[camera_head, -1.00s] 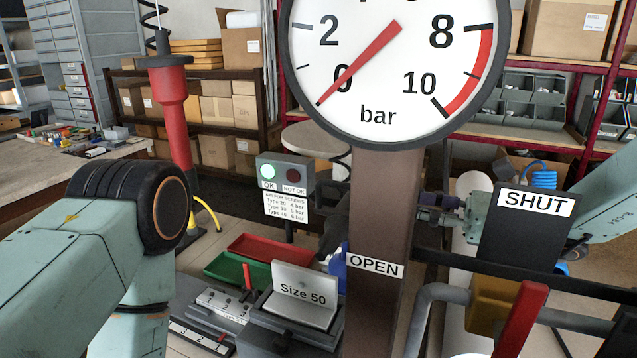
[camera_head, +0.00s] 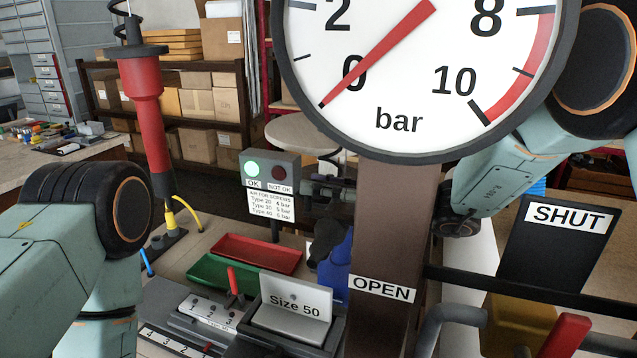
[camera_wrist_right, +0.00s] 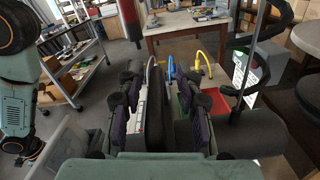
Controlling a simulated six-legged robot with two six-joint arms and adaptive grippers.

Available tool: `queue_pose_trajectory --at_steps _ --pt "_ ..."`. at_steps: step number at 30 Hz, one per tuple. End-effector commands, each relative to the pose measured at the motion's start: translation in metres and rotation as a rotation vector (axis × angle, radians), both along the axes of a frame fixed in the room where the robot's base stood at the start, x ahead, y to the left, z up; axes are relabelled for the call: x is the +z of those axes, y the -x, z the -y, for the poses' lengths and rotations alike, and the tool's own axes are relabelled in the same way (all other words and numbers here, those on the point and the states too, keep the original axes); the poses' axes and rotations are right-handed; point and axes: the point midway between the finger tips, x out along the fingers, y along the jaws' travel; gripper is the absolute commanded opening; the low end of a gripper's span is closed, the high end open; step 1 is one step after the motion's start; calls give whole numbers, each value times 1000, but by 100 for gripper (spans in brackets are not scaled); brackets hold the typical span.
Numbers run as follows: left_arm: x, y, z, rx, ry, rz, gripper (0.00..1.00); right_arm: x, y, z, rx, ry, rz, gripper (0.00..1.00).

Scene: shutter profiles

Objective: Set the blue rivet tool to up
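The blue rivet tool (camera_head: 335,268) shows in the head view as a blue body with a dark part beside it, low behind the brown gauge column, which hides part of it. My right arm passes behind the column. My right gripper (camera_head: 325,188) sticks out left of the column, above the blue tool and apart from it. In the right wrist view my right gripper (camera_wrist_right: 160,112) has its two purple-padded fingers wide apart. A dark upright shape shows between them; I cannot tell whether it is the tool. My left arm is at the left; its gripper is out of frame.
A big gauge (camera_head: 410,70) on the column blocks the upper middle. Red (camera_head: 258,252) and green (camera_head: 215,272) trays, a Size 50 plate (camera_head: 293,308), an OK lamp box (camera_head: 268,168) and a red-handled valve (camera_head: 567,337) surround the column.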

Motion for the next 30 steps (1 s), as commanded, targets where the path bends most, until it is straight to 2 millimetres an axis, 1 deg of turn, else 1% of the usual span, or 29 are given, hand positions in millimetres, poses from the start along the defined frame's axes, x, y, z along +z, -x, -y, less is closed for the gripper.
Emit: queue_pose_trajectory --at_steps 4,10,11,23,30 --pt "1 0 0 -1 0 -1 46 0 -3 -6 1 -1 -1 36" --pt "1 0 0 -1 0 -1 46 0 -5 -7 1 -1 -1 36" --pt "1 0 0 -1 0 -1 46 0 -5 -7 1 -1 -1 34" --pt "1 0 0 -1 0 -1 46 0 -5 -6 0 -1 -1 0" --pt "1 0 0 -1 0 -1 46 0 -4 -6 3 -2 0 0"
